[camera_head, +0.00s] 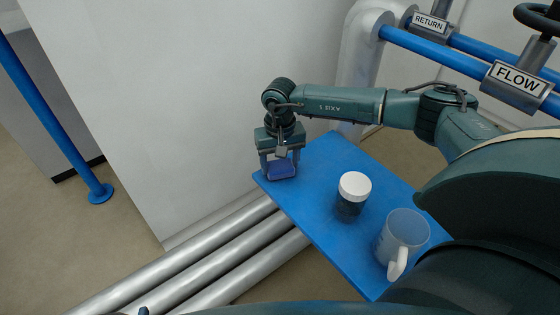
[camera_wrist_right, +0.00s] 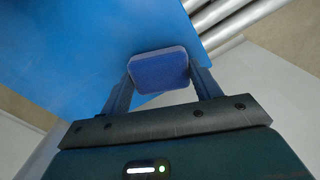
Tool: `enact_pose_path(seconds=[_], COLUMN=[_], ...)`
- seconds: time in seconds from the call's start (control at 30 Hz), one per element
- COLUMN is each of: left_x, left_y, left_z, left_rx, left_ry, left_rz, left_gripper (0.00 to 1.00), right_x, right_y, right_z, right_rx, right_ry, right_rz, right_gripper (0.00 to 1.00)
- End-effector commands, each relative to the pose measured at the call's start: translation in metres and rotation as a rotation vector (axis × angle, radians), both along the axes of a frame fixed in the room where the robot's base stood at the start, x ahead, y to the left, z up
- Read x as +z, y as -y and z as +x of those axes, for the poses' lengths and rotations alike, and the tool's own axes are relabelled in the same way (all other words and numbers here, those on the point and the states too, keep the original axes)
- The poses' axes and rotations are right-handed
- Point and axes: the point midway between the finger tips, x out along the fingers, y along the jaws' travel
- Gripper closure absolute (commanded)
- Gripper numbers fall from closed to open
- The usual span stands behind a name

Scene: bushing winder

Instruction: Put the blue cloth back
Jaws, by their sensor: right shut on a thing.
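The blue cloth (camera_head: 283,169) is a small folded dark-blue block at the far left corner of the blue board (camera_head: 330,225). My right gripper (camera_head: 281,166) points down over that corner, with its fingers shut on the cloth. In the right wrist view, the cloth (camera_wrist_right: 160,70) sits between the two fingers (camera_wrist_right: 161,88), with the blue board (camera_wrist_right: 70,50) behind it. I cannot tell whether the cloth touches the board. My left gripper is not in view.
A dark jar with a white lid (camera_head: 355,185) and a translucent mug (camera_head: 405,232) stand on the board. Silver pipes (camera_head: 225,245) run below its left edge. A white wall (camera_head: 200,100) rises behind. Blue FLOW and RETURN pipes (camera_head: 440,52) are at upper right.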

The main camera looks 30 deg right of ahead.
Motion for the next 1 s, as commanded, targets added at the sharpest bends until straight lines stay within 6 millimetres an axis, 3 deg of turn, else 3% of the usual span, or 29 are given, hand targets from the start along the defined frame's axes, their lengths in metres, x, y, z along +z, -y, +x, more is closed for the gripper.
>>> enact_pose_path(seconds=[0.07, 0.1, 0.33, 0.7, 1.0], left_x=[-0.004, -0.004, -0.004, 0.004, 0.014], left_y=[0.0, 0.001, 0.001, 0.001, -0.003], left_z=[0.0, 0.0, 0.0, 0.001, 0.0], left_rx=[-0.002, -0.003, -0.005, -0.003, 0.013], left_ry=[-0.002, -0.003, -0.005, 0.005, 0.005], left_rz=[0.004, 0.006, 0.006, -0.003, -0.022], left_gripper=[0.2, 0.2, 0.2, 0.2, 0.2], right_x=[-0.004, -0.003, -0.002, 0.006, 0.067], right_y=[0.0, 0.0, 0.0, 0.0, 0.0], right_z=[0.0, 0.0, 0.0, 0.0, 0.001], right_rx=[0.0, -0.001, -0.001, -0.001, -0.001], right_ry=[0.0, 0.0, 0.0, 0.001, 0.004], right_rz=[0.0, 0.0, 0.0, 0.001, 0.001], right_gripper=[0.59, 0.36, 0.17, 0.16, 0.16])
